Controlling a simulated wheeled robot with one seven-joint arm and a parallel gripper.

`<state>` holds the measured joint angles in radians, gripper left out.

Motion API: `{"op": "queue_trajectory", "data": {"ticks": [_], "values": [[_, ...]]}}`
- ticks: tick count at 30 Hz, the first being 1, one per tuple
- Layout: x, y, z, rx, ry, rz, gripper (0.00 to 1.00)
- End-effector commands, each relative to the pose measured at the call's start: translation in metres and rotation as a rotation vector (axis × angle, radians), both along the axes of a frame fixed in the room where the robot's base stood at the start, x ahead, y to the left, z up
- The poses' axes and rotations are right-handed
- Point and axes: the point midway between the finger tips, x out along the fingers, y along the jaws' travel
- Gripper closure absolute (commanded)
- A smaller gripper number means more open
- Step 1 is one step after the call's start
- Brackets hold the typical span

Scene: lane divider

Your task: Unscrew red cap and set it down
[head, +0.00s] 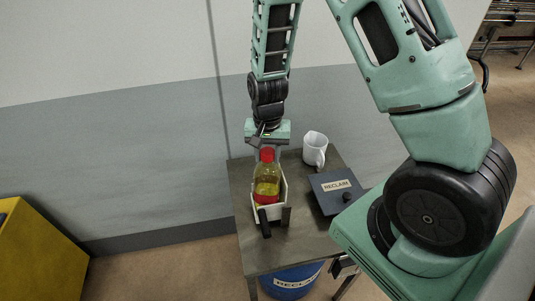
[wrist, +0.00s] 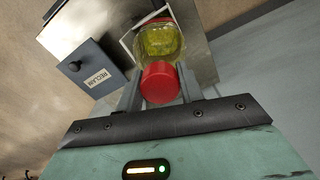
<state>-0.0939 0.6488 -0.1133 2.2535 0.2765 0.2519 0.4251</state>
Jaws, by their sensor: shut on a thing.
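The red cap (head: 267,154) sits at the top of a clear bottle (head: 266,184) with yellow liquid. The bottle stands upright in a pale open holder (head: 284,190) on the table. My gripper (wrist: 159,84) is shut on the red cap (wrist: 159,83), with one finger on either side of it in the wrist view. The bottle (wrist: 158,42) shows right behind the cap there. Whether the cap's thread is loose cannot be seen. In the head view my gripper (head: 267,143) comes down from above onto the cap.
A dark box (head: 334,191) labelled RECLAIM with a black knob stands to the right of the holder. A blue labelled drum (head: 291,281) is under the table (head: 252,250), whose front left top is bare.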

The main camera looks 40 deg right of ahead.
Motion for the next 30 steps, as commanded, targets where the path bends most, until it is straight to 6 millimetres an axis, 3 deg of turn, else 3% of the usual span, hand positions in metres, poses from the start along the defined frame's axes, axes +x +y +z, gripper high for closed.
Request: {"op": "queue_trajectory", "data": {"ticks": [5, 10, 17, 22, 26, 27, 28, 30], "values": [[0.0002, -0.0001, 0.0000, -0.001, -0.001, 0.001, 0.82], [0.0003, 0.0000, -0.0002, 0.000, -0.001, 0.140, 0.82], [0.0002, 0.0001, 0.0002, -0.001, -0.001, 0.154, 0.82], [0.0001, 0.0000, 0.0000, 0.000, 0.000, 0.293, 0.82], [0.0001, 0.0002, 0.0003, 0.000, 0.000, 0.296, 0.82], [0.0001, 0.0002, 0.0003, 0.000, 0.000, 0.295, 0.60], [0.0001, 0.0002, 0.0003, 0.000, 0.000, 0.295, 0.52], [0.0001, 0.0002, 0.0003, 0.000, 0.000, 0.295, 0.51]]}}
